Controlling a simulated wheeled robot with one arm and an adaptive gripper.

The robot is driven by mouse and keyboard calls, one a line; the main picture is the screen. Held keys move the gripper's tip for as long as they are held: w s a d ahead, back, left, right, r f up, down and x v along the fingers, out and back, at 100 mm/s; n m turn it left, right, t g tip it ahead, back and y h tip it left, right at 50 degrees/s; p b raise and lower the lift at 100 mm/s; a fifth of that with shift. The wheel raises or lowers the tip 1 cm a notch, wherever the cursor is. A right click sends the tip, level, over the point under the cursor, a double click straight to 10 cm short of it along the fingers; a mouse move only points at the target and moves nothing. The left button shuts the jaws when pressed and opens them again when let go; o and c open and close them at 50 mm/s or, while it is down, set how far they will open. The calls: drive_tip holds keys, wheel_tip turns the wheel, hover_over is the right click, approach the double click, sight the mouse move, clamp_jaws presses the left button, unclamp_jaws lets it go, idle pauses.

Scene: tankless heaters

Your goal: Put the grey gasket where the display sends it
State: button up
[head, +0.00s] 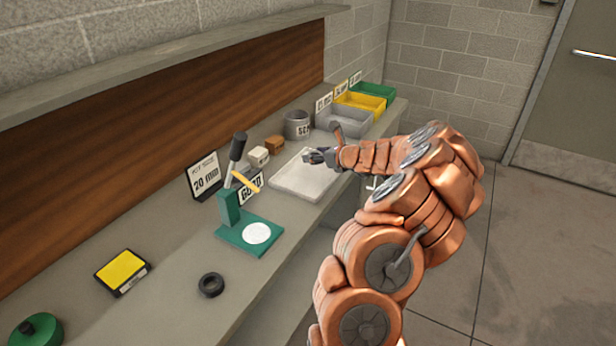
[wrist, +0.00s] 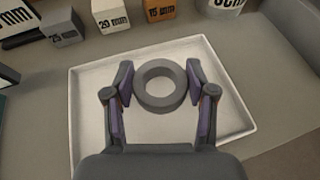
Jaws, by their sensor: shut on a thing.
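The grey gasket (wrist: 160,87), a thick ring, sits between the two fingers of my gripper (wrist: 161,92) in the wrist view, over the white tray (wrist: 84,110). In the head view my gripper (head: 318,156) is above the same white tray (head: 305,180), and the gasket cannot be made out there. A black-framed display card (head: 204,176) on the bench reads "20 mm", with a smaller line above it. Grey (head: 345,121), yellow (head: 360,103) and green (head: 375,92) bins with labelled cards stand at the far end.
A grey can (head: 297,125) with a partly readable label stands before the bins. Small white (head: 259,157) and orange (head: 274,144) blocks stand behind the tray. A black ring (head: 211,285), a yellow pad (head: 122,271) and a green knobbed item (head: 36,331) lie nearer. A shelf overhangs the bench.

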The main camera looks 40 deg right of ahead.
sight(317, 174)
drive_tip(key=shift+f+b, duration=1.45)
drive_tip(key=shift+f, duration=0.35)
drive_tip(key=o, duration=1.3)
drive_tip(key=shift+o, duration=0.2)
drive_tip(key=shift+s+d+r, duration=0.1)
drive_tip(key=shift+s, duration=0.05)
drive_tip(key=v, duration=1.1)
drive_tip(key=shift+s+r, duration=0.2)
drive_tip(key=shift+s, duration=0.1)
